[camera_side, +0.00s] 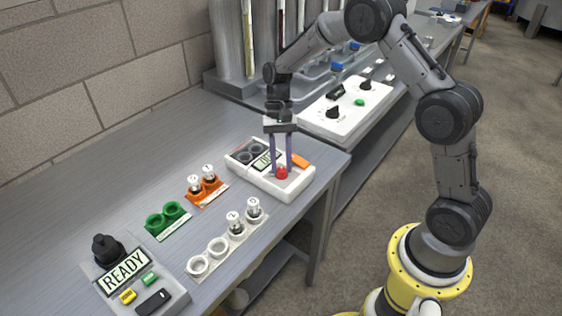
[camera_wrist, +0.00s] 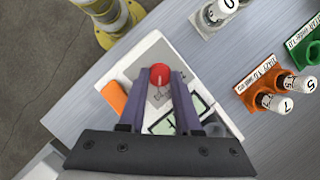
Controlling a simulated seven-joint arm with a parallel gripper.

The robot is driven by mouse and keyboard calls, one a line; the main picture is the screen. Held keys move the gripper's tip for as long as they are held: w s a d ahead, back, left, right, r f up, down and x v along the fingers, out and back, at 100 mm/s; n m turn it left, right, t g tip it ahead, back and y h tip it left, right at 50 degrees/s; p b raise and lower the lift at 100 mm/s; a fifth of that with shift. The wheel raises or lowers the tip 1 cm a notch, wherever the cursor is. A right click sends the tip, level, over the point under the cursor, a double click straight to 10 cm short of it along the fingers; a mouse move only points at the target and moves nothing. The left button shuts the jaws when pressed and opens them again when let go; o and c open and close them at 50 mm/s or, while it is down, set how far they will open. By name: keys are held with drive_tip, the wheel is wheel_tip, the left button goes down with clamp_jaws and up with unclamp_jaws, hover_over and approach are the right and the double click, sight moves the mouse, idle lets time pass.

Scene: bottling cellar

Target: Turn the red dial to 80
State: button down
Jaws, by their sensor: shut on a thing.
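The red dial (camera_side: 282,173) sits at the front end of a white panel box (camera_side: 293,190) on the grey bench. In the wrist view the red dial (camera_wrist: 159,76) shows as a round red knob with a pale pointer line. My gripper (camera_side: 281,170) points down over it, its two purple fingers on either side, shut on the dial. The wrist view shows the fingertips of my gripper (camera_wrist: 160,78) at the dial's sides. A small display (camera_wrist: 182,116) on the box is partly hidden by the fingers, and its reading cannot be made out. The scale is not legible.
An orange piece (camera_side: 299,161) lies at the box's right edge. White cups (camera_side: 217,246), an orange holder (camera_side: 208,192) and a green holder (camera_side: 168,220) stand to the left. A READY console (camera_side: 125,270) is front left; a white knob panel (camera_side: 347,107) is behind.

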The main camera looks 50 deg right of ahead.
drive_tip(key=shift+w, duration=0.1)
drive_tip(key=c, duration=0.6)
unclamp_jaws()
drive_tip(key=v, duration=1.4)
